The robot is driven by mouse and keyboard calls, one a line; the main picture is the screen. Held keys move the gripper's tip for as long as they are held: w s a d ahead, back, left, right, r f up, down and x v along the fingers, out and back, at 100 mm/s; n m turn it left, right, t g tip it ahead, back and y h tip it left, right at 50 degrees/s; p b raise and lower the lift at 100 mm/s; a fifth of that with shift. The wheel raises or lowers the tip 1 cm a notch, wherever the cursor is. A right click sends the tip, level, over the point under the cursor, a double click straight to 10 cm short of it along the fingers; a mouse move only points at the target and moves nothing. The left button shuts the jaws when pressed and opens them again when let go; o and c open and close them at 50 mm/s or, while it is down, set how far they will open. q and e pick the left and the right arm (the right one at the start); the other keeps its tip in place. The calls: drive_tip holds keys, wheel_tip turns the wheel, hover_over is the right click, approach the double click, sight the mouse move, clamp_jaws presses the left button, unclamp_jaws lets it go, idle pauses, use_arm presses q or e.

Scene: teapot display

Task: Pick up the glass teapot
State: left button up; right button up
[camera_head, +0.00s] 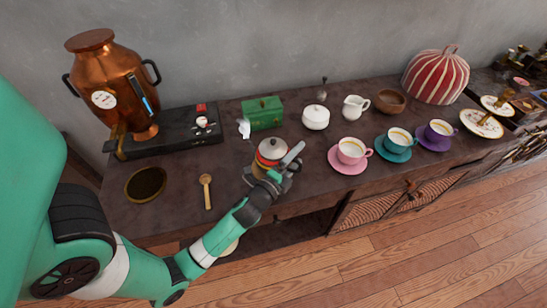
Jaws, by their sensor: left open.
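The teapot (270,153), which I take to be the glass one, stands near the front edge of the dark cabinet top. It has a pale lid with a knob and red, orange and yellow tones on its body. My left gripper (283,166) is open at the teapot's front right side. One long grey finger points up and to the right beside it. The gripper covers the teapot's lower right part, so I cannot tell whether they touch or where the handle is. My right gripper is not in view.
A wooden spoon (206,190) and a round dark dish (146,184) lie left of the teapot. A pink cup (351,150) on its saucer stands to the right. Behind are a green box (262,112), a white lidded pot (316,117) and a copper urn (108,75).

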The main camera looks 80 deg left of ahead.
use_arm(q)
clamp_jaws()
drive_tip(key=shift+r, duration=0.1)
drive_tip(key=shift+r, duration=0.15)
idle(0.4)
drive_tip(key=shift+r+p, duration=0.8)
drive_tip(key=shift+p, duration=0.05)
drive_tip(key=shift+r+p, duration=0.85)
drive_tip(key=shift+r, duration=0.1)
drive_tip(key=s+r+p, duration=0.1)
drive_tip(key=s+d+r+p, duration=0.1)
drive_tip(key=r+p, duration=0.1)
drive_tip(key=s+d+r+p, duration=0.1)
drive_tip(key=s+r, duration=0.1)
drive_tip(key=shift+s+d+r, duration=0.1)
drive_tip(key=shift+d+r, duration=0.1)
drive_tip(key=shift+d, duration=0.05)
drive_tip(key=s+d+r+p, duration=0.1)
drive_tip(key=s+d+r, duration=0.2)
drive_tip(key=s, duration=0.5)
drive_tip(key=shift+d+r+p, duration=0.3)
drive_tip(key=shift+d+r, duration=0.1)
drive_tip(key=shift+d, duration=0.45)
